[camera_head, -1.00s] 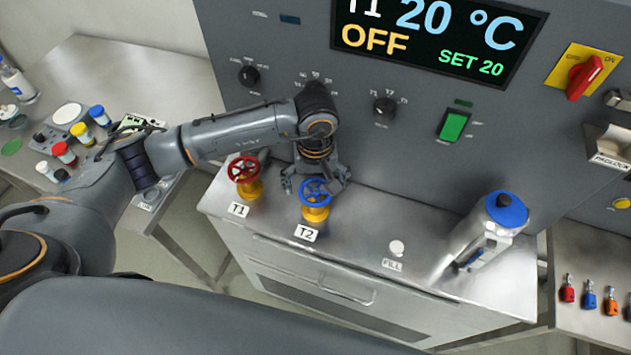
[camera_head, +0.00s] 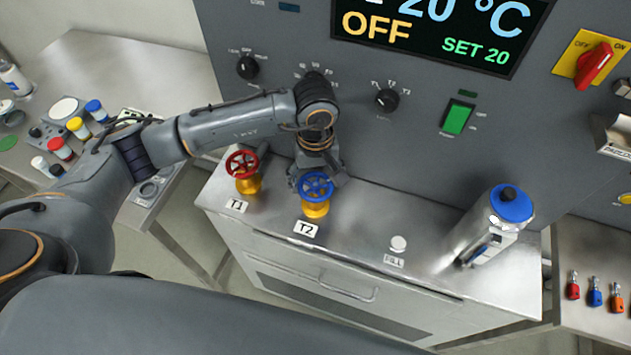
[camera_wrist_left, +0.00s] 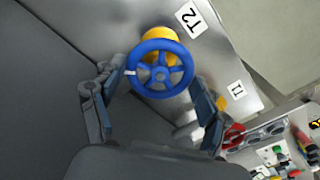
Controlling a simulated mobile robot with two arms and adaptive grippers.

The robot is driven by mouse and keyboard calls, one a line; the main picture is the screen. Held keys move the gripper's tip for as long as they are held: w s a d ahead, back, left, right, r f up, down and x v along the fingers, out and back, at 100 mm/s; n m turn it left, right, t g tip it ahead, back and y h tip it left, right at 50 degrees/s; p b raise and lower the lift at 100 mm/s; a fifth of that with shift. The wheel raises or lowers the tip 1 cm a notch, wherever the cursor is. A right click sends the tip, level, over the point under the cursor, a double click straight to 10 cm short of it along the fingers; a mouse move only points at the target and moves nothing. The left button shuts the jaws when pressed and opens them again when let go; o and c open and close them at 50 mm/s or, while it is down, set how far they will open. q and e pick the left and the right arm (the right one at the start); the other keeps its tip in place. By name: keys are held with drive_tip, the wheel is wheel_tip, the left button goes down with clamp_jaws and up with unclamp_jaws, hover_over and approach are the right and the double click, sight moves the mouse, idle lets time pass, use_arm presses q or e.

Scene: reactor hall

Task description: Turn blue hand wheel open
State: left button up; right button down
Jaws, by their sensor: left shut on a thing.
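The blue hand wheel (camera_head: 316,186) sits on a yellow valve body (camera_head: 316,209) behind the T2 label (camera_head: 306,229) on the steel bench top. It also shows in the left wrist view (camera_wrist_left: 160,68), with a white mark on its rim at the left. My left gripper (camera_head: 317,177) reaches down over the wheel from behind, with one finger on each side of it. It is shut on the wheel's rim; the exact contact is hard to see. My right gripper is in neither view.
A red hand wheel (camera_head: 242,164) stands close to the left, by the T1 label (camera_head: 237,205). The grey panel (camera_head: 420,150) rises behind. A silver flask with a blue lid (camera_head: 490,226) stands to the right. The bench around FILL (camera_head: 394,261) is clear.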

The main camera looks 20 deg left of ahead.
use_arm(q)
drive_tip(key=n+b, duration=0.8)
drive_tip(key=b, duration=0.1)
drive_tip(key=n+b, duration=0.4)
drive_tip(key=b, duration=0.1)
drive_tip(key=shift+f+n, duration=0.3)
drive_tip(key=n+b, duration=0.3)
drive_tip(key=shift+n, duration=0.3)
drive_tip(key=n+b, duration=0.2)
drive_tip(key=n, duration=0.1)
drive_tip(key=shift+n+b, duration=0.3)
drive_tip(key=shift+b, duration=0.05)
drive_tip(key=n+b, duration=0.1)
drive_tip(key=n, duration=0.2)
drive_tip(key=shift+r+b, duration=0.1)
drive_tip(key=shift+b, duration=0.3)
drive_tip(key=shift+s+r+n+b, duration=0.1)
drive_tip(key=shift+n+b, duration=0.45)
drive_tip(key=shift+n, duration=1.25)
drive_tip(key=o, duration=1.2)
drive_tip(key=shift+c, duration=0.2)
